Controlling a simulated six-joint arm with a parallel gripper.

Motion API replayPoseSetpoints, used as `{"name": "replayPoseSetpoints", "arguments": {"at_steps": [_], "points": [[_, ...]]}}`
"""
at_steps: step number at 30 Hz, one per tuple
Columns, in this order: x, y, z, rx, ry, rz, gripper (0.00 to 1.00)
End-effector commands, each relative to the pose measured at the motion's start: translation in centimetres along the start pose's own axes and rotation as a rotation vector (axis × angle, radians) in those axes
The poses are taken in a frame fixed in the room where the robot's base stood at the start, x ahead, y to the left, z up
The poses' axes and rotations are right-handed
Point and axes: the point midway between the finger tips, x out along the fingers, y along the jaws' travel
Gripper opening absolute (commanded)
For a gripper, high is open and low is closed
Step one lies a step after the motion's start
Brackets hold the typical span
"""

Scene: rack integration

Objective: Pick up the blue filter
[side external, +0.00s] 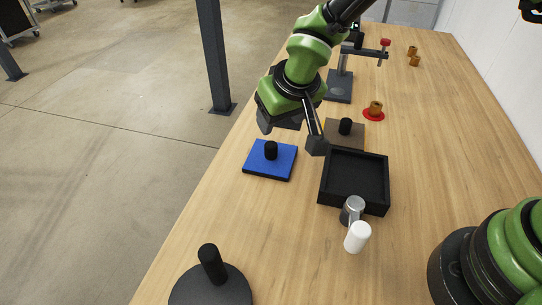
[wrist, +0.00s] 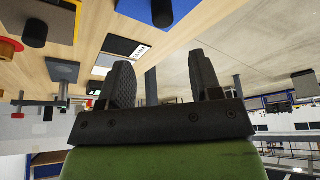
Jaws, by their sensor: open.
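The blue filter (side external: 255,164) is a flat blue square with an upright black knob (side external: 271,150) on top. It lies flat on the wooden table near its left edge. In the wrist view the blue filter (wrist: 138,10) is cut off by the top edge, with its knob in sight. My gripper (side external: 291,134) is above the table, over and just beyond the blue filter, tilted, with its fingers wide apart. In the wrist view my gripper (wrist: 165,80) has nothing between its fingers. No finger appears to touch the knob.
A brown filter with a black knob (side external: 345,127) and a black tray (side external: 383,205) stand to the right. Beyond are a red disc (side external: 374,116) with a brass part and a grey stand (side external: 339,88). A white cylinder (side external: 357,237) and black round base (side external: 215,287) are nearer.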

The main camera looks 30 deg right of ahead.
Motion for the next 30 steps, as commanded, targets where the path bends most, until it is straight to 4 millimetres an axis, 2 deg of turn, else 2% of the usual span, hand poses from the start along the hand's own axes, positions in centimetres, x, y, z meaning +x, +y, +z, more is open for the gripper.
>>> {"name": "replayPoseSetpoints", "arguments": {"at_steps": [6,13,21,30], "points": [[3.3,0.0,0.2,-0.001,-0.004,0.001,0.58],[5.2,-0.2,0.5,-0.001,-0.004,0.001,0.58],[8.9,-0.6,1.1,0.001,-0.004,0.000,0.58],[9.4,-0.6,1.1,0.000,-0.003,-0.001,0.58]]}}
